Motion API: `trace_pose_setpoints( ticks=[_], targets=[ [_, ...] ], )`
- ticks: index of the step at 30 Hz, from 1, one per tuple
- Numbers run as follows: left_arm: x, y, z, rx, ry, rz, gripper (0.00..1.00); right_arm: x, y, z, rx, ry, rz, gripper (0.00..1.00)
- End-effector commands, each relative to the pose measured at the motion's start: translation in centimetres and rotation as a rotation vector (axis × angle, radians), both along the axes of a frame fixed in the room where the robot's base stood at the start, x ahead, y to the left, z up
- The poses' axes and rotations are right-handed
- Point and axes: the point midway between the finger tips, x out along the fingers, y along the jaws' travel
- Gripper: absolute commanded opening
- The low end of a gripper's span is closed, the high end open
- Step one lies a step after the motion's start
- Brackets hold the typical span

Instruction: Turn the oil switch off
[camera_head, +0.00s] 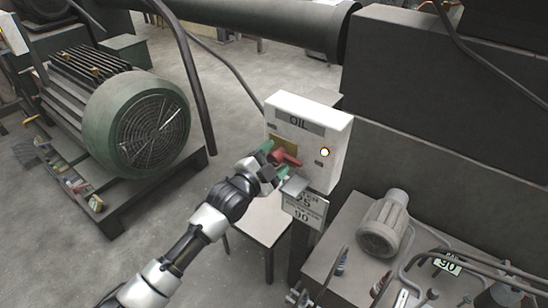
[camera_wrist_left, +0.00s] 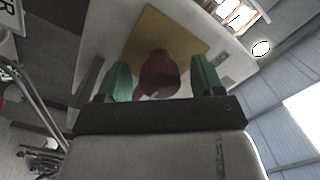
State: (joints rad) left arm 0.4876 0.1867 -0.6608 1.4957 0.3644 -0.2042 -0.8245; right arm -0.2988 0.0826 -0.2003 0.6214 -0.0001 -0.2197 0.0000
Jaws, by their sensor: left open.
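A white switch box (camera_head: 331,135) labelled OIL stands in the middle of the head view. It carries a red knob (camera_head: 287,158) on a yellow plate (camera_head: 284,143) and a small lit lamp (camera_head: 324,152). My left gripper (camera_head: 274,159) is at the front of the box, its green fingers by the red knob. In the left wrist view the red knob (camera_wrist_left: 159,75) sits between the two open green fingers (camera_wrist_left: 163,80), with gaps visible on both sides. The yellow plate (camera_wrist_left: 166,37) is behind it. My right gripper is in neither view.
A sign plate (camera_head: 304,205) hangs below the box. A green motor (camera_head: 138,122) stands on the floor at left. A small grey motor (camera_head: 384,226) and pipes sit at lower right. A dark machine body (camera_head: 440,90) fills the right. Open floor lies at lower left.

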Motion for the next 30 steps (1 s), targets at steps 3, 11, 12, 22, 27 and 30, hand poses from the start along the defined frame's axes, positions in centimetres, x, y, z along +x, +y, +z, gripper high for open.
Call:
trace_pose_setpoints(
  ticks=[3, 11, 12, 22, 27, 30],
  targets=[
    [0.24, -0.24, -0.05, 0.0, 0.001, -0.001, 0.67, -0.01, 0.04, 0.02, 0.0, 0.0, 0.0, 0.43],
    [0.24, -0.23, -0.05, 0.0, 0.001, -0.001, 0.59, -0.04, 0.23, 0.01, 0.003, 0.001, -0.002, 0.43],
    [0.23, -0.22, -0.05, 0.0, 0.001, -0.001, 0.53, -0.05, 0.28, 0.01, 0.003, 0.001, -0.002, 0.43],
    [0.23, -0.22, -0.05, 0.0, 0.001, -0.001, 0.18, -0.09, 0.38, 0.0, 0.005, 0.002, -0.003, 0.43],
    [0.22, -0.23, -0.04, -0.017, 0.013, -0.001, 0.18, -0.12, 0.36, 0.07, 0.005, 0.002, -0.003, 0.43],
    [0.21, -0.24, -0.02, -0.041, 0.031, -0.001, 0.18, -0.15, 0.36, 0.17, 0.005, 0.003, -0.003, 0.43]
  ],
)
